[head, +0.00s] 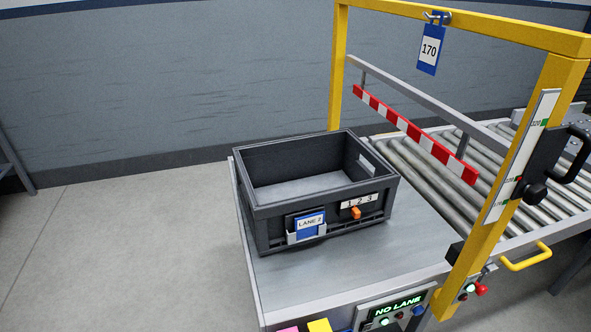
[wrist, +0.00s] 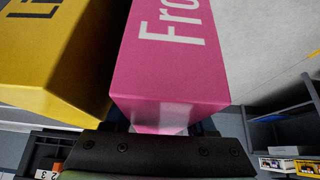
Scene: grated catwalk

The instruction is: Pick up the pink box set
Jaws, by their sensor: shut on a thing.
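The pink box (wrist: 170,62), with large white letters starting "Fro", fills the middle of the wrist view. My gripper (wrist: 163,127) is shut on its near end; the fingertips are mostly hidden by the box. A yellow box (wrist: 55,50) with dark letters is close beside it on the left; I cannot tell whether the two are joined. In the head view, a pink patch (head: 288,329) and a yellow patch (head: 319,325) show at the bottom edge, cut off by the frame. My gripper is not seen there.
A dark open crate (head: 262,228) with a "LANE 2" card stands empty on a grey table (head: 345,270). A yellow gate frame (head: 517,185) with a red-white bar (head: 415,132) spans the roller conveyor (head: 440,170) at right. A shelf (wrist: 290,130) holds small boxes.

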